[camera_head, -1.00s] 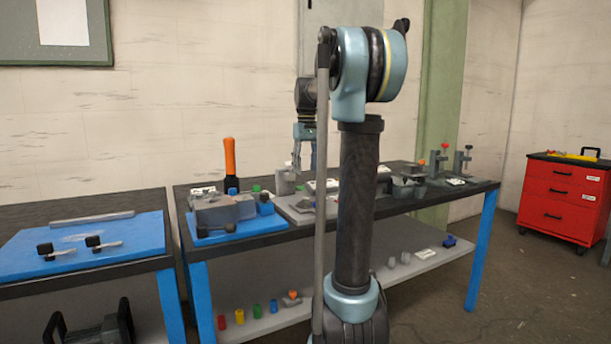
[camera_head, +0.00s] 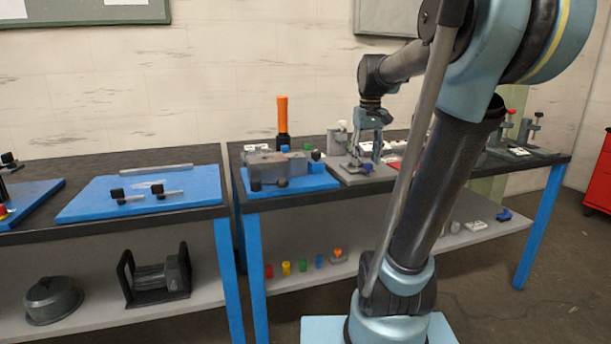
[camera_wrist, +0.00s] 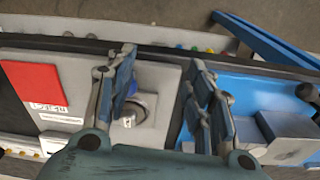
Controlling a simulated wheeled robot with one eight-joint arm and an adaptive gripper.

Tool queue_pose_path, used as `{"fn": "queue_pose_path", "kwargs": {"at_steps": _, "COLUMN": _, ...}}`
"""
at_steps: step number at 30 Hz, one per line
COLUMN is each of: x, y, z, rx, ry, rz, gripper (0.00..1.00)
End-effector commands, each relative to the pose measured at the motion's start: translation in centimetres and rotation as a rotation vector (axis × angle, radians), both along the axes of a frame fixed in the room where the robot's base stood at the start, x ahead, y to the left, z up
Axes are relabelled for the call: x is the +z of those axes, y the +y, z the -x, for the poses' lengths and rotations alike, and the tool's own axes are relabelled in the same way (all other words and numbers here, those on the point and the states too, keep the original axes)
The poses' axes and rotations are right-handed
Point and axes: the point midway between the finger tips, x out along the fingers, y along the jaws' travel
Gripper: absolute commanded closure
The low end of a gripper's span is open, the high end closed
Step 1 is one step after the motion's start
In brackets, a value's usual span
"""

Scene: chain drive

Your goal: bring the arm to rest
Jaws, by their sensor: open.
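My gripper (camera_head: 367,152) points down above the grey plate on the right bench. In the wrist view its two fingers stand apart, with nothing held between them; the gripper (camera_wrist: 162,75) shows there over the grey plate (camera_wrist: 88,72). A round grey metal part (camera_wrist: 140,105) sits on the plate beside the left finger, partly hidden by it. My arm is bent, its elbow high at the upper right of the head view, and it hides part of the bench.
A blue mat (camera_head: 325,182) with a grey block fixture (camera_head: 272,165) and an orange-handled tool (camera_head: 282,115) lies left of the gripper. A red-topped item (camera_wrist: 35,85) lies on the plate. The left bench has a blue board (camera_head: 90,205). A red cabinet (camera_head: 600,180) stands far right.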

Motion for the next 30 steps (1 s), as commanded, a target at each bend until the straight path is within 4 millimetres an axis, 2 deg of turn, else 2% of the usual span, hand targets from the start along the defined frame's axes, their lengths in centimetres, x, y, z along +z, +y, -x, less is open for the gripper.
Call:
{"fn": "queue_pose_path", "kwargs": {"at_steps": 1, "x": -1.1, "y": 0.0, "z": 1.6, "rx": -0.009, "ry": -0.007, "rz": 0.000, "gripper": 0.52}}
{"fn": "queue_pose_path", "kwargs": {"at_steps": 6, "x": -4.6, "y": 0.1, "z": 6.2, "rx": -0.044, "ry": -0.032, "rz": -0.003, "gripper": 0.52}}
{"fn": "queue_pose_path", "kwargs": {"at_steps": 11, "x": -8.5, "y": 0.2, "z": 10.3, "rx": -0.077, "ry": -0.056, "rz": -0.007, "gripper": 0.52}}
{"fn": "queue_pose_path", "kwargs": {"at_steps": 18, "x": -14.9, "y": 0.2, "z": 15.8, "rx": -0.123, "ry": -0.090, "rz": -0.014, "gripper": 0.52}}
{"fn": "queue_pose_path", "kwargs": {"at_steps": 24, "x": -19.5, "y": 0.3, "z": 19.1, "rx": -0.155, "ry": -0.113, "rz": -0.019, "gripper": 0.52}}
{"fn": "queue_pose_path", "kwargs": {"at_steps": 30, "x": -21.5, "y": 0.3, "z": 20.3, "rx": -0.169, "ry": -0.123, "rz": -0.022, "gripper": 0.52}}
